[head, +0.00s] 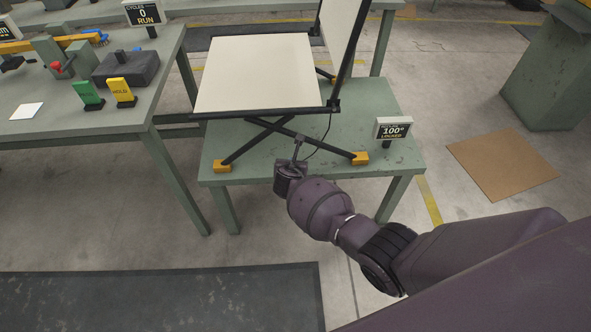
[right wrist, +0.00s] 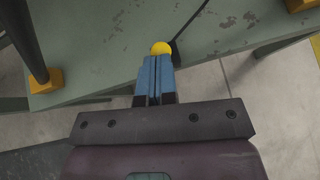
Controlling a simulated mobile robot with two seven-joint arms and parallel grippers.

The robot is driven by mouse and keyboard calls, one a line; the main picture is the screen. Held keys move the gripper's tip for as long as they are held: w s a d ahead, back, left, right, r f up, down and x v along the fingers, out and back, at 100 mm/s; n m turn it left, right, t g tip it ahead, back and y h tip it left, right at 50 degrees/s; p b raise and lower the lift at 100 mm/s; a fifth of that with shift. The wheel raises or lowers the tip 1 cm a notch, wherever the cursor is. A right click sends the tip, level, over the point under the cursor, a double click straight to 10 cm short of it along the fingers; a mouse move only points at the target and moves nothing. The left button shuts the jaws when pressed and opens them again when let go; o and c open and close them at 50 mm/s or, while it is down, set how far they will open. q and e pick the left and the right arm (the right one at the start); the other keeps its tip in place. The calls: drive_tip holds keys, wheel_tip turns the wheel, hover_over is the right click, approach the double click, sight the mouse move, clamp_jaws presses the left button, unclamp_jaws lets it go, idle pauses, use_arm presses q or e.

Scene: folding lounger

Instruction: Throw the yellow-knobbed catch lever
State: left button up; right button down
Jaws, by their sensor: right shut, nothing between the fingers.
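The folding lounger has a pale seat panel (head: 255,72), a raised back panel (head: 338,40) and dark crossed legs on orange feet. The yellow knob (right wrist: 161,48) shows in the right wrist view, just beyond my fingertips, with a thin dark rod (right wrist: 190,24) running up beside it. My right gripper (right wrist: 154,62) is shut, its blue fingers together with their tips at the knob's near side; whether they touch it I cannot tell. In the head view my right gripper (head: 296,160) is at the table's front edge and the knob is hidden. My left gripper is not in view.
The lounger stands on a green table (head: 390,165). A small display (head: 394,129) on its right reads 100° LOCKED. A second bench (head: 130,115) at left holds green and yellow signs and a dark block. A brown sheet (head: 503,163) lies on the floor at right.

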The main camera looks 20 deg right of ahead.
drive_tip(key=shift+w+d+r, duration=0.2)
drive_tip(key=shift+w, duration=0.35)
drive_tip(key=shift+w+d+r, duration=0.15)
drive_tip(key=shift+w, duration=0.35)
drive_tip(key=shift+w+d, duration=0.15)
drive_tip(key=shift+w, duration=0.4)
drive_tip(key=shift+w+d+b, duration=0.2)
drive_tip(key=shift+w+b, duration=0.05)
drive_tip(key=shift+w, duration=0.4)
drive_tip(key=shift+w+d+b, duration=0.15)
drive_tip(key=shift+w+b, duration=0.05)
drive_tip(key=shift+w, duration=0.4)
drive_tip(key=shift+w+r, duration=0.1)
